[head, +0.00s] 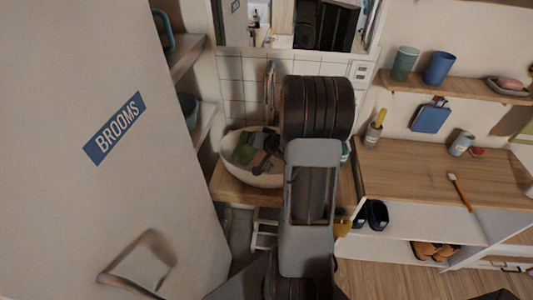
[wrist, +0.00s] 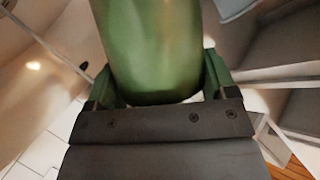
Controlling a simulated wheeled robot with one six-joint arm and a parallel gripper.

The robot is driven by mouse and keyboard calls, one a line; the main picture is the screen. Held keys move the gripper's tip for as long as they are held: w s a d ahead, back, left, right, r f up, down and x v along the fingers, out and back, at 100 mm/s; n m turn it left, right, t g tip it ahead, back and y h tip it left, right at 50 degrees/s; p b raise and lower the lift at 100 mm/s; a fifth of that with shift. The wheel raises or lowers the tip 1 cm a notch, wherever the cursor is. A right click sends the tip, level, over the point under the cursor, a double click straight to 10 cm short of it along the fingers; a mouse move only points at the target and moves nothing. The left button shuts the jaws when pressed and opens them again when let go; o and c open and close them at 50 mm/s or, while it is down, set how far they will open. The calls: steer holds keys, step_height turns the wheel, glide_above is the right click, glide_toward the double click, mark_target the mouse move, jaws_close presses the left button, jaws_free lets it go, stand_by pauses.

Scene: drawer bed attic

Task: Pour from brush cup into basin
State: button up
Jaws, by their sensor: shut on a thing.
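The basin (head: 262,180) is a pale round bowl on a wooden counter below the mirror. My gripper (head: 262,148) is over it in the head view, partly hidden by my own arm. A green cup (head: 243,153), which looks like the brush cup, is at the gripper's end, over the left part of the basin. In the wrist view the green cup (wrist: 155,45) sits between the two fingers of my gripper (wrist: 158,82), which is shut on it. Its mouth and contents are hidden, and I cannot tell its exact tilt. The pale basin (wrist: 35,80) curves along the left there.
A door marked BROOMS (head: 110,190) stands close on the left. On the right, a wall shelf (head: 470,92) holds a grey-green cup (head: 404,63) and a blue cup (head: 439,68). The wooden counter (head: 410,175) below bears a toothbrush (head: 460,190) and small cups.

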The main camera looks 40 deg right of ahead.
mark_target(243, 143)
steer(key=a+n+b, duration=0.1)
steer(key=a+r+n+h+b, duration=0.1)
steer(key=a+r+h+b, duration=0.1)
steer(key=a, duration=0.1)
steer(key=shift+a+n, duration=0.1)
steer(key=shift+n, duration=0.3)
steer(key=a+n+b, duration=0.1)
steer(key=b, duration=0.1)
steer(key=a+r+h+b, duration=0.1)
steer(key=b, duration=0.2)
steer(key=shift+a+r+n+h, duration=0.15)
steer(key=shift+a+n+h, duration=0.15)
steer(key=shift+n, duration=0.1)
steer(key=shift+w+a+r+b, duration=0.15)
steer(key=shift+r+b, duration=0.1)
steer(key=shift+b, duration=0.75)
steer(key=shift+a+r+n, duration=0.15)
steer(key=shift+n, duration=0.15)
